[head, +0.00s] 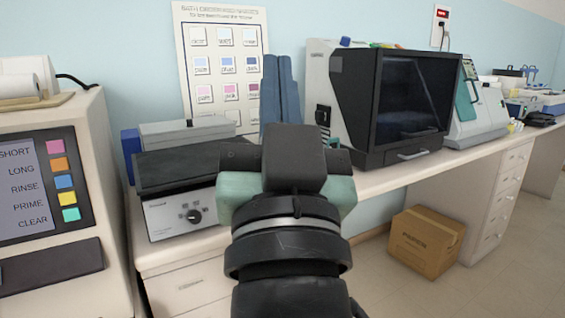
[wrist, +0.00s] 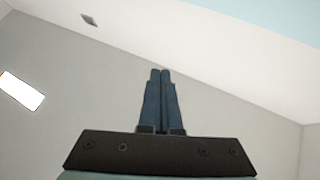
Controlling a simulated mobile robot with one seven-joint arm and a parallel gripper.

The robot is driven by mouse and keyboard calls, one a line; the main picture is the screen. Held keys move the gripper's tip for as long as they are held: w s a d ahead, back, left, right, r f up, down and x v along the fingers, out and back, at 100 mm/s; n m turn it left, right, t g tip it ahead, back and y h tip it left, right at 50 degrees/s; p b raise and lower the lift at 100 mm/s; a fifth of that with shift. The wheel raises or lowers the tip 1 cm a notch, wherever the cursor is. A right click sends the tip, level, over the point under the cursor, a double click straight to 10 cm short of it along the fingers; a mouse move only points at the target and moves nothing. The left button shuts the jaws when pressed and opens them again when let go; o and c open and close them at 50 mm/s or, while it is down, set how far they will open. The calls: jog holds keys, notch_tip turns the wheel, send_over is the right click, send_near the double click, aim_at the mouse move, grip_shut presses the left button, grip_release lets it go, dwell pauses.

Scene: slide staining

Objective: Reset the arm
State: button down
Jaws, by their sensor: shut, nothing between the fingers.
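My gripper (head: 278,95) shows in the head view with its blue fingers pointing up in front of the wall poster. In the wrist view its two fingers (wrist: 160,100) lie side by side, pressed together with nothing between them. My black and green arm fills the lower middle of the head view.
A stainer with a button screen (head: 50,185) stands at left. A hotplate (head: 185,222) sits on the bench just left of my arm. A dark-windowed machine (head: 405,105) stands to the right. A cardboard box (head: 425,243) is on the floor, with open floor right of it.

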jog(key=s+r+t+h, duration=0.1)
jog(key=s+r+t, duration=0.1)
jog(key=s+r, duration=0.4)
notch_tip(320, 180, up, 21)
jog(key=p, duration=2.2)
jog(key=shift+s+d+n, duration=0.15)
jog(key=shift+s+n, duration=0.05)
jog(key=shift+n, duration=0.1)
jog(key=shift+r, duration=0.1)
